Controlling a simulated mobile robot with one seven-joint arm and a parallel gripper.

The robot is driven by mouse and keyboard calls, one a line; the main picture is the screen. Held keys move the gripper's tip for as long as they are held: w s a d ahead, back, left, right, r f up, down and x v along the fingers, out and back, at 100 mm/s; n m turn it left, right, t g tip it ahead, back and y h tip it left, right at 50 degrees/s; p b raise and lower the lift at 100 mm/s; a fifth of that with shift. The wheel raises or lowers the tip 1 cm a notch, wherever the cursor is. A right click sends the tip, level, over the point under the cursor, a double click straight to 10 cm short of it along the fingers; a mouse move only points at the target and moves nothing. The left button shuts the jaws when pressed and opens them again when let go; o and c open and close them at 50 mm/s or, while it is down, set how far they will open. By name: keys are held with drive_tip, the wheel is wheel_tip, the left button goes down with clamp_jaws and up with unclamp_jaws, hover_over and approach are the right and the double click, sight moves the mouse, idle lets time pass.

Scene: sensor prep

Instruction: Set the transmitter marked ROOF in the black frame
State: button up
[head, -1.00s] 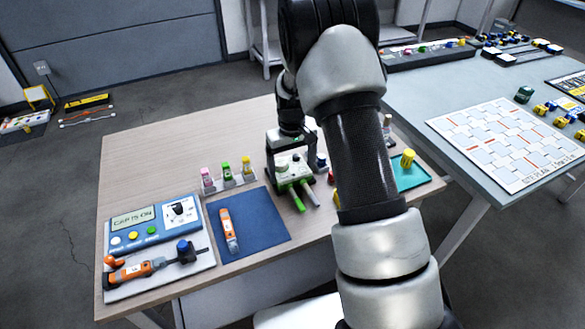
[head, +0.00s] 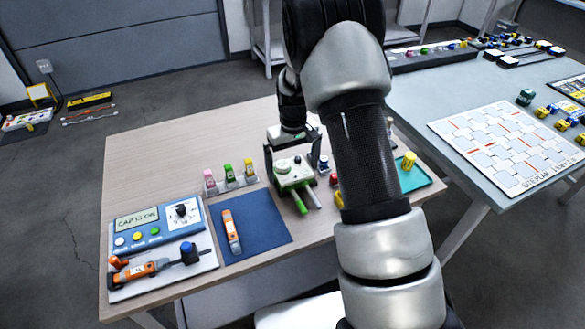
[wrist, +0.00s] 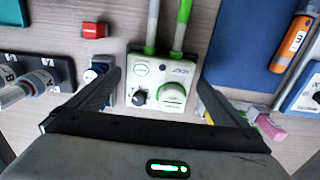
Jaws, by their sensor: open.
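My gripper (head: 293,165) is open over the wooden table, with one finger on each side of a white-and-green device (head: 293,176). In the wrist view, the device (wrist: 160,82) has a black knob and a green dial and lies between the fingers of my gripper (wrist: 155,92), with gaps at both sides. I cannot read ROOF on anything. Small blocks (head: 498,55) in dark holders stand on the far table; I cannot tell if one is the transmitter or the black frame.
An orange tool (head: 231,232) lies on a blue mat (head: 262,222). Pink, green and yellow bottles stand in a white rack (head: 232,184). A blue panel (head: 150,228) is at left. A teal tray (head: 420,182) holds a yellow piece. The grey table (head: 425,95) bears a site plan (head: 500,145).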

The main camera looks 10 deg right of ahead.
drive_tip(key=shift+r+p, duration=1.35)
drive_tip(key=shift+r, duration=1.1)
drive_tip(key=shift+r, duration=0.1)
drive_tip(key=s+r+t, duration=0.1)
drive_tip(key=s+r, duration=0.2)
drive_tip(key=r, duration=0.4)
drive_tip(key=s+r+m+t, duration=0.1)
drive_tip(key=s+r, duration=0.3)
drive_tip(key=r, duration=0.2)
drive_tip(key=s+r+t, duration=0.1)
drive_tip(key=s+r, duration=0.2)
drive_tip(key=r, duration=0.4)
drive_tip(key=s+r+m+t, duration=0.1)
drive_tip(key=s+r, duration=0.3)
drive_tip(key=s, duration=0.5)
drive_tip(key=s+r+t, duration=0.2)
drive_tip(key=s+r, duration=0.1)
drive_tip(key=s, duration=0.6)
wheel_tip(320, 180, up, 13)
drive_tip(key=p, duration=1.2)
drive_tip(key=shift+s+f+p, duration=0.2)
drive_tip(key=shift+s+p, duration=0.1)
drive_tip(key=shift+s, duration=0.15)
